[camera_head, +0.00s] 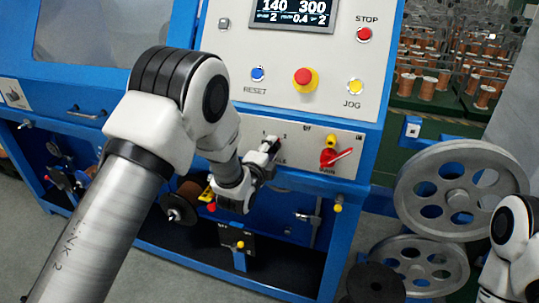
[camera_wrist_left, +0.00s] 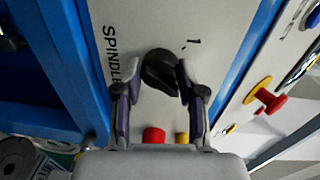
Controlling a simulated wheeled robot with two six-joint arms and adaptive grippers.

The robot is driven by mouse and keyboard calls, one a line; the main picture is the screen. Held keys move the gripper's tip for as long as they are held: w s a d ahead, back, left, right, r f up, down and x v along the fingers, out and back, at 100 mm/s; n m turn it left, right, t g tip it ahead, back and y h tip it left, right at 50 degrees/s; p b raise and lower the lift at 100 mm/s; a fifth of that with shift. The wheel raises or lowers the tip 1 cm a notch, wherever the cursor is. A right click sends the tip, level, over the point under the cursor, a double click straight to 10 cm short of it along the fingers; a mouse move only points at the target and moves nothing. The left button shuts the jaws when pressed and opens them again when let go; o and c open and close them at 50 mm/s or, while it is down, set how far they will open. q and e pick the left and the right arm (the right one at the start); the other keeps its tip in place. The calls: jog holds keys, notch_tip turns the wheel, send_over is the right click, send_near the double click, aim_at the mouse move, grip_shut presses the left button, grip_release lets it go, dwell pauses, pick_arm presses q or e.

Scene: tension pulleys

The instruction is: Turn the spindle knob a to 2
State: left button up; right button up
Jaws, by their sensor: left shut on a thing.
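The black spindle knob (camera_wrist_left: 160,68) sits on the pale panel in the left wrist view, beside the printed word "SPINDLE". A mark "1" is printed just to its upper right. My left gripper (camera_wrist_left: 160,84) has its two fingers on either side of the knob, shut on it. Which mark the knob points to I cannot tell. In the head view my left gripper (camera_head: 262,160) is at the lower control panel (camera_head: 310,150), and it and the wrist largely hide the knob. A "2" shows just above the gripper there. My right gripper is out of the picture.
A red switch handle (camera_head: 336,157) stands to the right on the same panel. Above are a blue reset button (camera_head: 257,73), a red emergency stop (camera_head: 303,78) and a yellow jog button (camera_head: 354,86). Large grey pulleys (camera_head: 462,190) stand at the right. In the wrist view, red (camera_wrist_left: 153,135) and yellow parts lie close below the knob.

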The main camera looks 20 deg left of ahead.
pick_arm(q)
jog(key=shift+m+b, duration=0.55)
jog(key=shift+m, duration=0.65)
jog(key=o, duration=0.9)
jog(key=shift+o, duration=1.2)
jog(key=shift+d, duration=0.15)
jog(key=s, duration=1.2)
jog(key=shift+a+r, duration=0.2)
jog(key=shift+r, duration=0.2)
